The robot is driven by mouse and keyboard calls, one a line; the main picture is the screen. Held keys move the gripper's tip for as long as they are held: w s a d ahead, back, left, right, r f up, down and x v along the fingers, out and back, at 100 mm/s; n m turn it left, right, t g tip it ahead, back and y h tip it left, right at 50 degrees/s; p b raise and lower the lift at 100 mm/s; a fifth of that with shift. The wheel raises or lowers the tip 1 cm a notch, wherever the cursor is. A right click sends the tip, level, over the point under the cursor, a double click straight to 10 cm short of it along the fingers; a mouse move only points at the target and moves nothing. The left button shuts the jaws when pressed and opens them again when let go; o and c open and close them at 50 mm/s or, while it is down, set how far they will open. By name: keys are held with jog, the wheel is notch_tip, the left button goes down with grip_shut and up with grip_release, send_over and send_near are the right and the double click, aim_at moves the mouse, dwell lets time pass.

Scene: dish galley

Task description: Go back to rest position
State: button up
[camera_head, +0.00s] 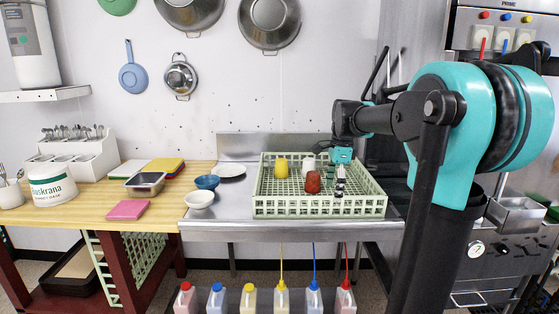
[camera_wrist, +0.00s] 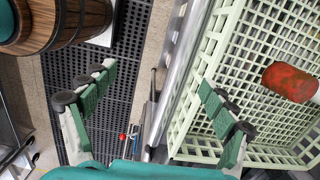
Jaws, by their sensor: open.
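My gripper (camera_head: 340,182) hangs fingers down at the right part of the pale green dish rack (camera_head: 320,210) in the head view. In the wrist view my gripper (camera_wrist: 154,85) is open, with nothing between its fingers. One finger shows against the dark floor mat, the other against the rack's (camera_wrist: 187,128) edge. Whether the fingers touch the rack cannot be told. A red cup (camera_head: 313,184) stands in the rack left of my gripper; it also shows in the wrist view (camera_wrist: 290,82). A yellow cup (camera_head: 281,168) and a white cup (camera_head: 308,162) are in the rack too.
The rack sits on a steel counter (camera_head: 220,228). White (camera_head: 199,199) and blue (camera_head: 207,182) bowls and a white plate (camera_head: 229,171) stand left of it. A wooden table (camera_head: 85,208) adjoins. Several bottles stand below. A wooden barrel (camera_wrist: 60,22) shows in the wrist view.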

jog(key=s+d+f+n+t, duration=0.1)
jog(key=s+f+n+t, duration=0.1)
jog(key=s+f+n, duration=0.7)
notch_tip(320, 180, down, 4)
jog(key=shift+s+f+n+h, duration=0.3)
jog(key=shift+s+n, duration=0.1)
jog(key=shift+s, duration=0.65)
jog(key=s+f+n, duration=0.2)
jog(key=s+f, duration=0.1)
jog(key=s+f+n+t, duration=0.1)
jog(key=s+f+n, duration=0.2)
jog(key=s, duration=0.1)
jog(key=s+d+f+n+t, duration=0.1)
jog(key=s+f+n, duration=0.1)
jog(key=s+f, duration=0.1)
jog(key=shift+s+f+n, duration=0.15)
jog(key=shift+s+n, duration=0.1)
jog(key=shift+n, duration=0.15)
jog(key=shift+c, duration=0.2)
